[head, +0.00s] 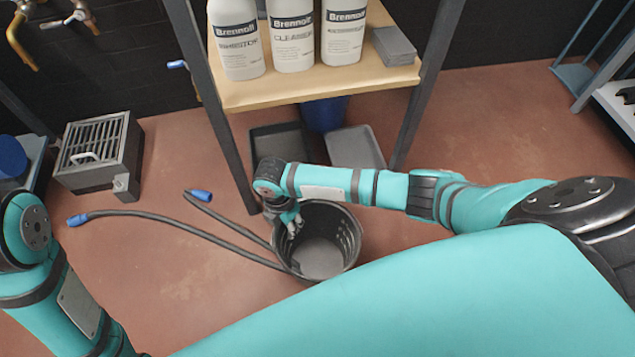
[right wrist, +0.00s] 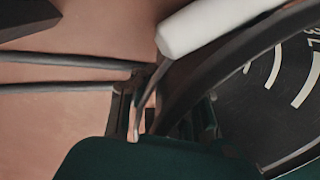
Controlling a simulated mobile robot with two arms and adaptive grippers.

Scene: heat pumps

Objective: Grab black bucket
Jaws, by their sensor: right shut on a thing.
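The black bucket (head: 336,232) stands on the red-brown floor in front of the shelf, open side up. Its inside shows in the head view, and its dark rim and wall with pale marks fill the right side of the right wrist view (right wrist: 262,92). My right gripper (head: 292,222) is at the bucket's left rim, shut on it. In the right wrist view the fingers (right wrist: 148,120) are against the rim, next to a white cylindrical piece (right wrist: 205,24). My left arm shows at the lower left of the head view, but its gripper is out of the frame.
Black hoses with blue ends (head: 78,219) lie on the floor and run to the bucket's left side. A wooden shelf (head: 320,90) with several white bottles stands behind it, with trays (head: 355,147) below. A grey metal box (head: 100,155) sits at left. Floor at right is clear.

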